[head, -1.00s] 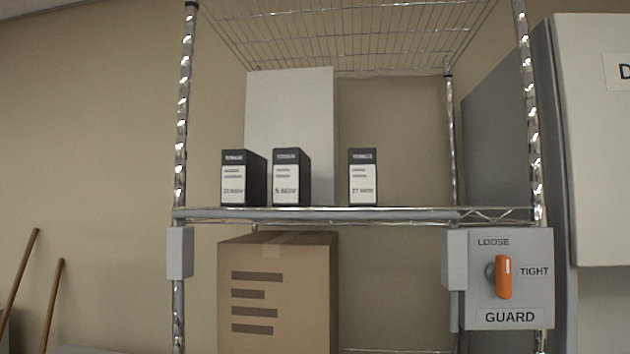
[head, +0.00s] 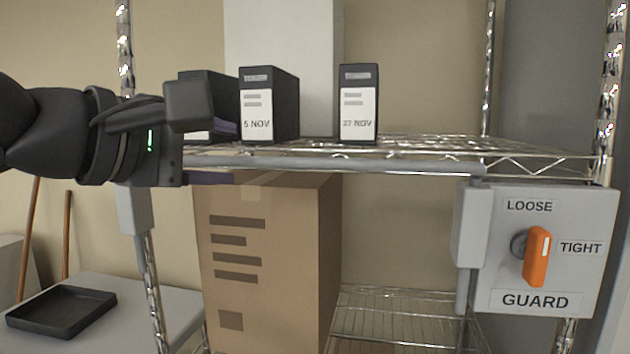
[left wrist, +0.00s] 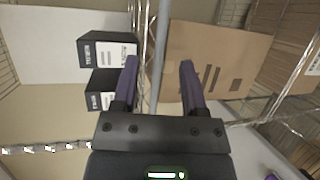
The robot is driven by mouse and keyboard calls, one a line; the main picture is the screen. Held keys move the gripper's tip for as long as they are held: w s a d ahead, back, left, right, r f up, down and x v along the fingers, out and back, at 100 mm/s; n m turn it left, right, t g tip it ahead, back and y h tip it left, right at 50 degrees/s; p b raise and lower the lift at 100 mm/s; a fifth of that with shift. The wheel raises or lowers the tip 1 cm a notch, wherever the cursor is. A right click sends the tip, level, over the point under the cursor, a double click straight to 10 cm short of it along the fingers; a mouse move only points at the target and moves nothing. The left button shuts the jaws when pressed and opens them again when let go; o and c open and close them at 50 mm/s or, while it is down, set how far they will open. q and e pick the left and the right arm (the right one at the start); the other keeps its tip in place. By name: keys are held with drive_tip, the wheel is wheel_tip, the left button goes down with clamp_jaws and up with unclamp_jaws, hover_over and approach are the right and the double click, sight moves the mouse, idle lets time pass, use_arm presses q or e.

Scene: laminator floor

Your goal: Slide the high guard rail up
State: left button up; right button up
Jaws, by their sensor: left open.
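The guard rail (head: 350,163) is a grey bar across the front edge of the upper wire shelf, level with the shelf. My left gripper (head: 224,153) is open at the rail's left part, one finger above it and one below. In the left wrist view the rail (left wrist: 161,50) passes between the two spread fingers of the gripper (left wrist: 159,78), not gripped. My right gripper is not in view.
Black labelled boxes (head: 358,105) stand on the shelf behind the rail, one partly hidden by my left gripper. A cardboard box (head: 265,270) stands below the shelf. A black tray (head: 62,310) lies on a grey surface at lower left. Chrome posts flank the shelf.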

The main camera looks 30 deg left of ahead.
sight(271, 162)
use_arm(q)
drive_tip(key=p+x, duration=0.1)
drive_tip(key=x, duration=0.2)
drive_tip(key=shift+w+f, duration=0.15)
drive_tip(key=shift+w, duration=0.1)
drive_tip(key=p+x, duration=0.1)
drive_tip(key=x, duration=0.4)
drive_tip(key=shift+a, duration=0.1)
drive_tip(key=shift+w+f, duration=0.2)
drive_tip(key=shift+w, duration=0.05)
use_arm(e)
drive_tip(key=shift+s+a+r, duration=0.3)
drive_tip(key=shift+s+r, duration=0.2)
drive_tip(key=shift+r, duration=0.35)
use_arm(q)
clamp_jaws()
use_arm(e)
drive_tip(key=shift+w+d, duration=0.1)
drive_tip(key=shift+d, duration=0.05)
